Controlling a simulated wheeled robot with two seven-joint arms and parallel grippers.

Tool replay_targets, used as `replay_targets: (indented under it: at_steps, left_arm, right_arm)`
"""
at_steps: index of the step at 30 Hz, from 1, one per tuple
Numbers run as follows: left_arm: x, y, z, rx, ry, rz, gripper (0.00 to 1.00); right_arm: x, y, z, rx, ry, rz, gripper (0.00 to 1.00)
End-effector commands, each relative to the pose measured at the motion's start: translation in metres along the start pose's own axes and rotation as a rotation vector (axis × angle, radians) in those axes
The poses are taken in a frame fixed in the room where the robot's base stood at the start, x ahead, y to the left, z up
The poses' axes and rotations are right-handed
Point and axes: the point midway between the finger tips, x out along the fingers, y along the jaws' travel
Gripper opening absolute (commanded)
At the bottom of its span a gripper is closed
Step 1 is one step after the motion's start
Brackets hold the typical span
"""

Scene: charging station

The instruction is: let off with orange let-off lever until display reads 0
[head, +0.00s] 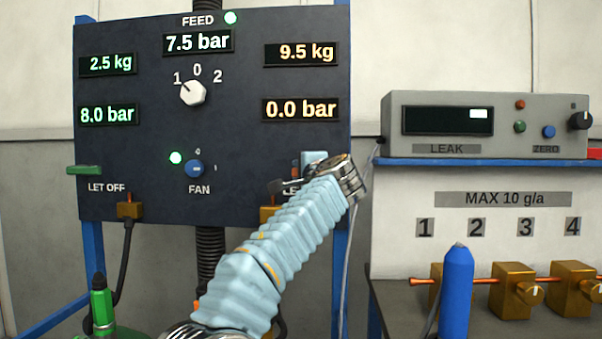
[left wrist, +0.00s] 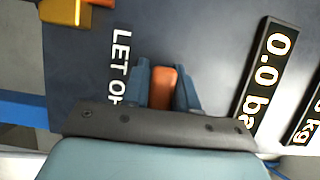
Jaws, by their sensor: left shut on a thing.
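The orange let-off lever (left wrist: 162,88) shows in the left wrist view between the two blue fingers of my left gripper (left wrist: 164,80), which is shut on it. The "LET OFF" label is beside it, partly covered by the gripper. In the head view my left gripper (head: 312,165) is at the lower right of the dark panel (head: 140,150), and hides the lever. The lower orange display (head: 301,109) reads 0.0 bar. The orange display above it (head: 302,54) reads 9.5 kg. My right gripper is not in view.
Left on the panel are green displays reading 2.5 kg and 8.0 bar (head: 108,115), and a green lever (head: 84,170). The feed display (head: 198,42) reads 7.5 bar. A grey leak tester (head: 460,145) stands right. A blue cylinder (head: 457,290) and green bottle (head: 102,308) stand in front.

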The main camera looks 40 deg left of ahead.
Motion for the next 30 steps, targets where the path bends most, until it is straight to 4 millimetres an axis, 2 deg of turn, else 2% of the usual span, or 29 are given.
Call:
replay_targets:
  at_steps: [1,5,13,16,20,30]
  left_arm:
    - [0.0,0.003,-0.001,-0.002,-0.001,0.006,0.31]
    - [0.0,0.002,-0.001,-0.001,-0.001,0.005,0.49]
    - [-0.001,0.002,0.0,0.0,0.0,0.003,0.49]
    - [-0.008,0.002,0.0,-0.001,0.001,0.002,0.49]
    - [-0.031,0.005,-0.001,-0.003,0.004,0.002,0.49]
    - [-0.112,0.003,-0.001,0.0,0.004,0.003,0.49]
  right_arm:
    - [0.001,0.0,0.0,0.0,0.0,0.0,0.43]
    - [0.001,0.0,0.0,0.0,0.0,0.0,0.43]
    - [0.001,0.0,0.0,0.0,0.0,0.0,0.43]
    - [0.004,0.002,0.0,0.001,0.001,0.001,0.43]
    - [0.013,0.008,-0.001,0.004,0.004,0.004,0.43]
    - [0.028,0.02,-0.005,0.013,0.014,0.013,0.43]
